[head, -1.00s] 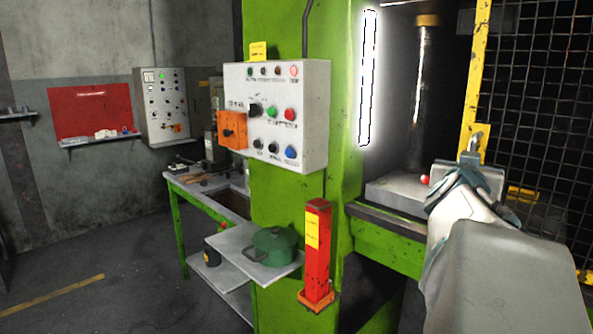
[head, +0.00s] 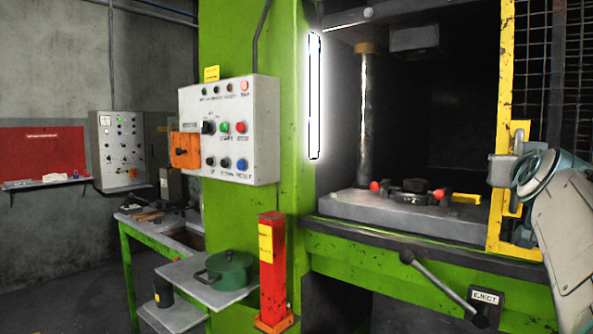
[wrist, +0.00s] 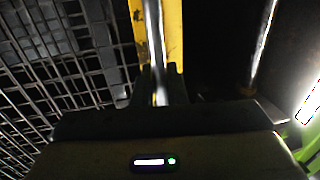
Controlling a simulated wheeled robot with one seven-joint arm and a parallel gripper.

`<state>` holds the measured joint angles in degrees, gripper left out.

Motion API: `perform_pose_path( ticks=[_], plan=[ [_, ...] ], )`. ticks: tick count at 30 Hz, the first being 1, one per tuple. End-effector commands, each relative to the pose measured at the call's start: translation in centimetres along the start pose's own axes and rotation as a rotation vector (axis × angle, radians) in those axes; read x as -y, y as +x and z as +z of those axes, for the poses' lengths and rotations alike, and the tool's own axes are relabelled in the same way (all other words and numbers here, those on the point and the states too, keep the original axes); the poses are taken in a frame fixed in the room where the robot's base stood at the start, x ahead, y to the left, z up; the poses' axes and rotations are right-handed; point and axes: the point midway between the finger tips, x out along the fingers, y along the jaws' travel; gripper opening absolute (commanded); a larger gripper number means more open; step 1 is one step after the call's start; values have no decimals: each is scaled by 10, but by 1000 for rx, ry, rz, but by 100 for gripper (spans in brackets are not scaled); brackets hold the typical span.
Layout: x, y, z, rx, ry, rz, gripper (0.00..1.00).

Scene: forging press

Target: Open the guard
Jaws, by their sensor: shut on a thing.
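The guard is a black mesh panel (head: 572,70) in a yellow frame (head: 506,60) at the right of the press opening. Its upright metal handle (wrist: 152,30) runs along the yellow edge in the wrist view. My gripper (head: 506,172) is at this edge at the right of the head view, shut on the handle; its dark fingers (wrist: 160,98) meet around the bar in the wrist view. The guard stands partly open, with a wide gap to its left. Its far right side is out of view.
Inside the opening, the grey press bed (head: 345,206) carries a dark die (head: 412,190) with red knobs. A control panel (head: 228,130), a red post (head: 272,265) and a shelf with a green pot (head: 230,270) stand left. An eject lever (head: 440,285) juts out below the bed.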

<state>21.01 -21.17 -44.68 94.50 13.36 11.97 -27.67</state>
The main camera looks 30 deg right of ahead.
Motion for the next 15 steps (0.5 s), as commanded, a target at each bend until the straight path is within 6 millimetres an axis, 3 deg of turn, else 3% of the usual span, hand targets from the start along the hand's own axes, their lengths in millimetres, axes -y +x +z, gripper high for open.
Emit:
perform_pose_path(
  ticks=[12,13,15],
  plan=[
    [-3,0,0,1,-1,1,0],
    [-3,0,0,0,-1,1,18],
    [-3,0,0,0,-1,1,30]
  ],
)
